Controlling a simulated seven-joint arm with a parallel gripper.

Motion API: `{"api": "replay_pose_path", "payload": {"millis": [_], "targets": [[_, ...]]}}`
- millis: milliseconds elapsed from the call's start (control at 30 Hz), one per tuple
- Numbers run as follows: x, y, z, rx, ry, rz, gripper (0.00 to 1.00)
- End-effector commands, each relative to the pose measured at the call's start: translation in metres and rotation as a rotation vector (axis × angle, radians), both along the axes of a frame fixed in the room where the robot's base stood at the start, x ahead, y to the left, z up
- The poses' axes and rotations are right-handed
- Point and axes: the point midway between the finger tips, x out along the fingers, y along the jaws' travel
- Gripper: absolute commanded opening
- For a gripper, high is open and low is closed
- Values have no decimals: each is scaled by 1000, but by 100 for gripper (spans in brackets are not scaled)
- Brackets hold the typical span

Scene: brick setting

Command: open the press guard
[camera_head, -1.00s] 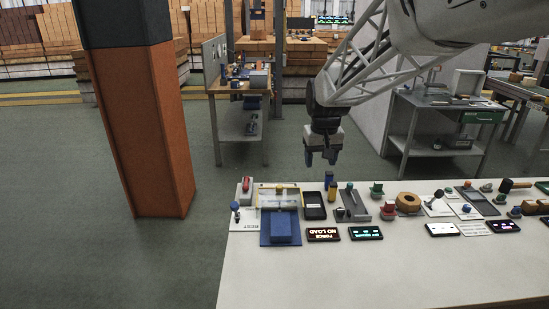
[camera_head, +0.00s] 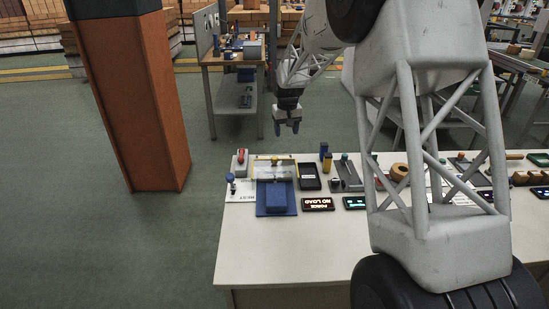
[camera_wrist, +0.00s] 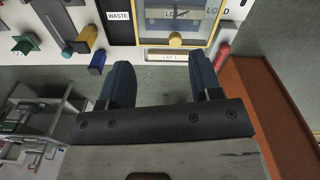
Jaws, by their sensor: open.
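The press stands at the left end of the white bench, with a blue block (camera_head: 276,197) at its front. Its guard (camera_head: 274,172) looks like a clear panel in a pale frame with a yellow knob (camera_head: 275,160). In the wrist view the clear guard (camera_wrist: 160,22) lies flat-looking at the top, its yellow knob (camera_wrist: 175,40) near the lower edge. My gripper (camera_head: 287,127) hangs beyond the bench's far edge, behind the press and apart from it. Its two blue fingers (camera_wrist: 162,78) are spread with nothing between them, and the knob appears ahead of the gap.
A red-handled lever (camera_head: 240,158) is just left of the press. A dark tray (camera_head: 309,177), marked WASTE in the wrist view, and blue and yellow blocks (camera_head: 326,161) are to its right. An orange pillar (camera_head: 133,110) stands left. My arm hides part of the bench's right side.

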Motion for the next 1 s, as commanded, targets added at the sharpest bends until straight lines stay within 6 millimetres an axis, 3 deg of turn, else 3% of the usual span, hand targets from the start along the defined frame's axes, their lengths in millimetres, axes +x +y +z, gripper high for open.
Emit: {"api": "replay_pose_path", "payload": {"millis": [300, 500, 700, 1000], "targets": [[60, 24, -62, -3, 25, 31, 58], [86, 35, -93, -4, 36, 44, 58], [96, 39, -107, -5, 40, 50, 58], [97, 40, -108, -5, 40, 50, 58]]}}
